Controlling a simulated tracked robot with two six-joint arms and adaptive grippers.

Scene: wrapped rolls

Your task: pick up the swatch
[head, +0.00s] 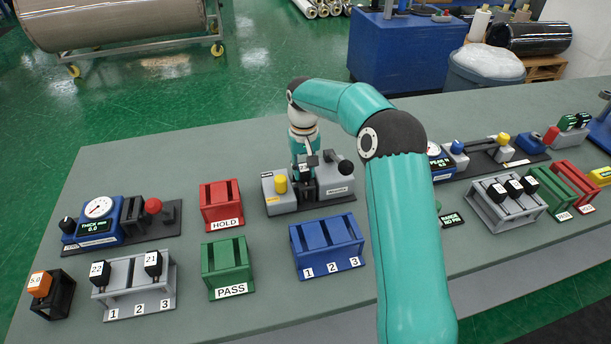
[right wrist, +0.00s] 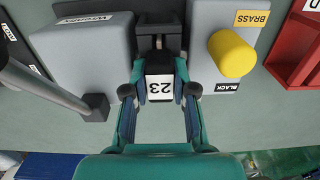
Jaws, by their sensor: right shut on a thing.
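A black swatch with a white label reading 23 (right wrist: 160,87) sits in the slot of a grey device (head: 280,203), between its two grey blocks. My right gripper (right wrist: 160,95) reaches down over the device and is shut on this swatch, a finger on each side of the label. In the head view the right gripper (head: 305,180) is partly hidden by its own wrist and the device. Other swatches, labelled 22 (head: 100,272) and 21 (head: 153,263), stand in a grey numbered rack (head: 138,308) at the left. My left gripper is not in view.
The device carries a yellow knob (head: 281,184) and a black-knobbed lever (head: 345,168) close to the gripper. A red HOLD rack (head: 221,205), green PASS rack (head: 228,267) and blue numbered rack (head: 327,247) stand around it. A thickness gauge (head: 97,222) is at left.

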